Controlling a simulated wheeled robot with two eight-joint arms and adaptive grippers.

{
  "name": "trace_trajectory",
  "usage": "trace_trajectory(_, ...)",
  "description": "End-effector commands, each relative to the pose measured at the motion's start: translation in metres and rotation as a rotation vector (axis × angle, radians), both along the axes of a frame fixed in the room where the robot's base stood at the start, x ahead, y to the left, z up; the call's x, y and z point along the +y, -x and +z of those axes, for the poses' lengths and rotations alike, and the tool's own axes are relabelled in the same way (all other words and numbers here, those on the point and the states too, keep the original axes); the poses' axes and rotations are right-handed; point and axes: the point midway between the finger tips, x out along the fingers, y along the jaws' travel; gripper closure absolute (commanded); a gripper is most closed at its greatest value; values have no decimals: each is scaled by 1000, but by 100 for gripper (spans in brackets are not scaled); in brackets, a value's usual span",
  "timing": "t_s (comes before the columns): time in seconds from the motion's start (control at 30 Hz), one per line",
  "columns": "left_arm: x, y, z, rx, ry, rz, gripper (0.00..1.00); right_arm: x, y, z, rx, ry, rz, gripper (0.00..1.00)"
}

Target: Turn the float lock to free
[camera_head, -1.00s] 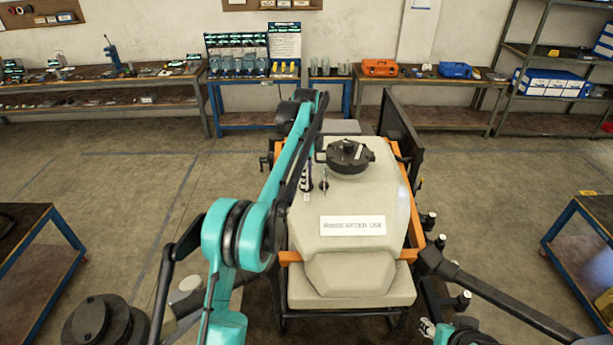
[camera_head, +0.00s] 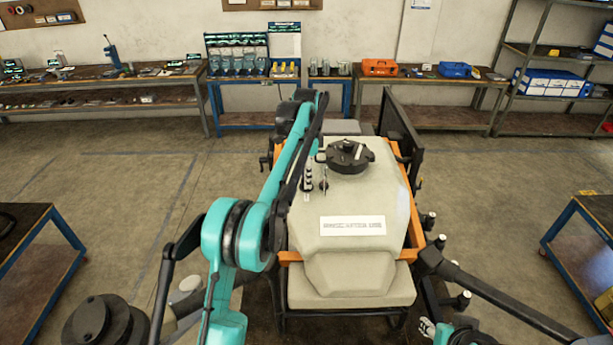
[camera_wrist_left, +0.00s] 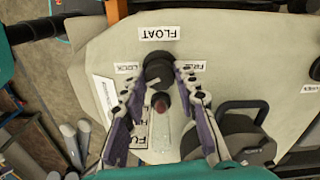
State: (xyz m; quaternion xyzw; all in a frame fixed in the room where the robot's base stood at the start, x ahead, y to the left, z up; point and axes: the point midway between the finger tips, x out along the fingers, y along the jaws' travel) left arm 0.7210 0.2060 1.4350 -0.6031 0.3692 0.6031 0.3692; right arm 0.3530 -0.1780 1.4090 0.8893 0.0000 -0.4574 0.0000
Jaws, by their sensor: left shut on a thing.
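The float lock (camera_wrist_left: 158,68) is a dark round knob on the pale tank (camera_head: 350,270). In the left wrist view it sits below the FLOAT label (camera_wrist_left: 158,32), between the LOCK label (camera_wrist_left: 127,68) and the FREE label (camera_wrist_left: 190,66), whose lettering is upside down. My left gripper (camera_wrist_left: 160,78) is shut on the knob, one finger on each side. The fingers and the dimness hide which way the knob points. In the head view my left gripper (camera_head: 314,182) is at the tank's top left, partly behind my arm. Only a small part of my right gripper (camera_head: 427,328) shows at the bottom edge.
A black round lid (camera_head: 347,156) stands on the tank, close right of my left gripper; it also shows in the wrist view (camera_wrist_left: 235,140). An orange frame (camera_head: 412,225) surrounds the tank.

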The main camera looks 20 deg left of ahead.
Motion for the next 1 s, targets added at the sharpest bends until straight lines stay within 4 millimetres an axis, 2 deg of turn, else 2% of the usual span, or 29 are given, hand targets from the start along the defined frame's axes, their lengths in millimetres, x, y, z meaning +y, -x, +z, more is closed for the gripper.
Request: trace_trajectory(1.0,0,0,-1,1,0,965,99,0,0,1,0,0,0,60)
